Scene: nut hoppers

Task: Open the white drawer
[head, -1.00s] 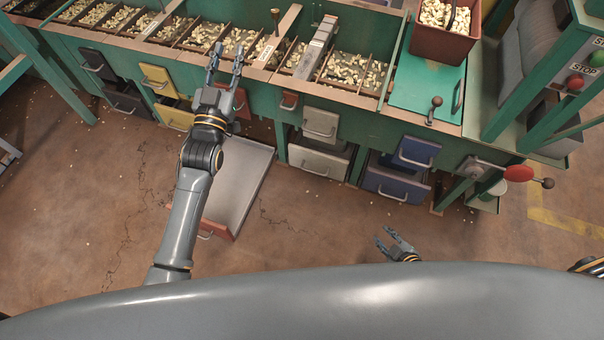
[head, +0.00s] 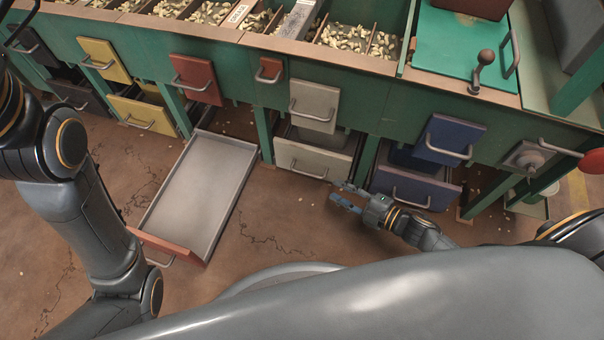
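The white drawer (head: 315,160) is the lower off-white front in the middle of the green hopper bench, with a grey bar handle (head: 308,173). A dark gap shows above its front. A matching off-white panel (head: 315,105) with its own handle sits above it. My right gripper (head: 338,191) is open and empty, just right of the white drawer's handle and near the front's lower right corner. Whether it touches the drawer I cannot tell. My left arm (head: 85,215) stands at the left of the head view, and its gripper is out of the picture.
A red-fronted drawer (head: 198,185) is pulled far out, its grey tray empty, left of the white drawer. A blue drawer (head: 415,187) is to the right. Black and yellow drawers are at the left. Nut bins run along the top. The floor before the white drawer is clear.

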